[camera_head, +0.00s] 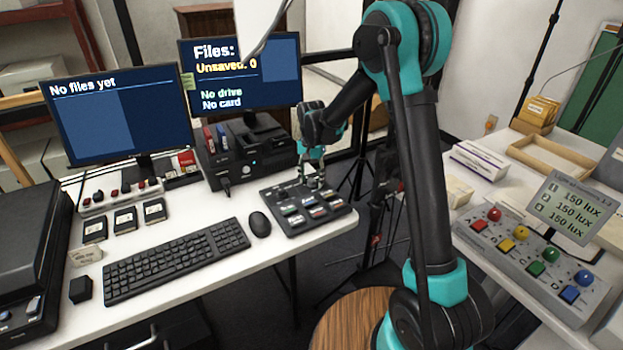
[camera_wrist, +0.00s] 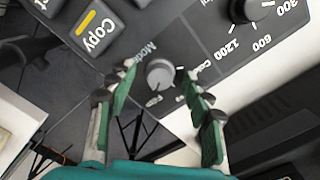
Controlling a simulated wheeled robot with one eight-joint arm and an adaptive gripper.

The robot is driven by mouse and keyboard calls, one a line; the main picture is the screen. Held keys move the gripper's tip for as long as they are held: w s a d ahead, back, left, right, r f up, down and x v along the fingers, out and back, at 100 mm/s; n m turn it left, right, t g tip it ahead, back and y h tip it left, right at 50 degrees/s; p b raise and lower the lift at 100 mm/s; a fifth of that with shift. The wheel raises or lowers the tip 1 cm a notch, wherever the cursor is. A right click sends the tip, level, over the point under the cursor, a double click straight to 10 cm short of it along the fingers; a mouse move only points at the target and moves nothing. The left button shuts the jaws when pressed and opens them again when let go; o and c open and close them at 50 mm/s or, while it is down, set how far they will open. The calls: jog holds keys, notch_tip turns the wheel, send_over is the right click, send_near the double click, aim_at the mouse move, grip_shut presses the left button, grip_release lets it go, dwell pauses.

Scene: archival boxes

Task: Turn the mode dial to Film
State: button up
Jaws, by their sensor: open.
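The mode dial (camera_wrist: 160,74) is a small grey round knob on a dark control panel (camera_head: 288,218), beside the printed word "Mode". Small labels around it are partly covered or too blurred to read surely, and I cannot tell which one it points at. My gripper (camera_wrist: 160,70) is open, with one green-padded finger on each side of the dial; a gap shows on both sides, and I cannot tell its height over the panel. In the head view my gripper (camera_head: 312,184) hangs over the back of the panel, and the dial cannot be made out there.
A second dial (camera_wrist: 246,8) marked 300, 600 and 1200 and a Copy key (camera_wrist: 95,32) are close by. A mouse (camera_head: 260,224) and keyboard (camera_head: 178,261) lie left of the panel. Two monitors (camera_head: 120,115) stand behind. A lamp box (camera_head: 530,255) sits on the right table.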

aim_at(312, 180)
notch_tip(312, 180, up, 12)
dwell(0.6)
